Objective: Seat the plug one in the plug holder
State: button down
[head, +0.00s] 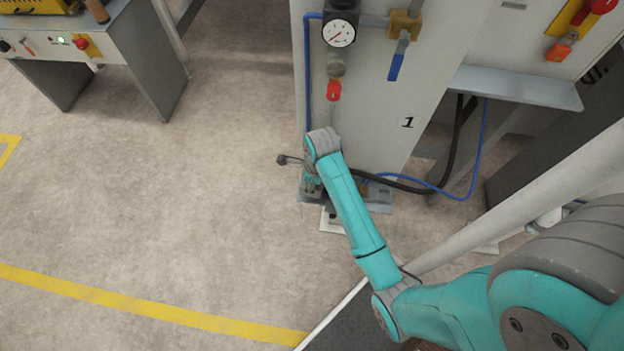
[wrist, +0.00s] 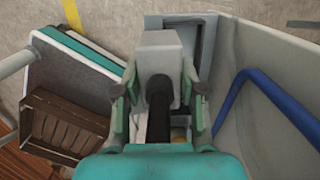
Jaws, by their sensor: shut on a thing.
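In the wrist view my gripper (wrist: 160,76) is shut on plug one (wrist: 160,45), a pale grey block with a thick black cable end. The plug lies between the two green fingers and sticks out past their tips. A grey rectangular frame (wrist: 206,24), perhaps the plug holder, shows just beyond and to the right of the plug. I cannot tell whether they touch. In the head view my gripper (head: 313,186) is low beside the foot of the white panel numbered 1, mostly hidden by my wrist. The plug cannot be made out there.
The white panel (head: 370,110) carries a gauge (head: 339,33), a red-tipped valve (head: 333,90) and a blue-handled valve (head: 396,67). A black cable (head: 420,189) and blue hose (head: 476,150) hang to the right. A workbench (head: 120,50) stands far left. Floor to the left is clear.

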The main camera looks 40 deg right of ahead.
jog(key=shift+w+d, duration=0.95)
jog(key=shift+d, duration=0.3)
jog(key=shift+f, duration=1.75)
jog(key=c, duration=0.7)
grip_release()
jog(key=shift+f, duration=0.15)
jog(key=shift+o, duration=0.2)
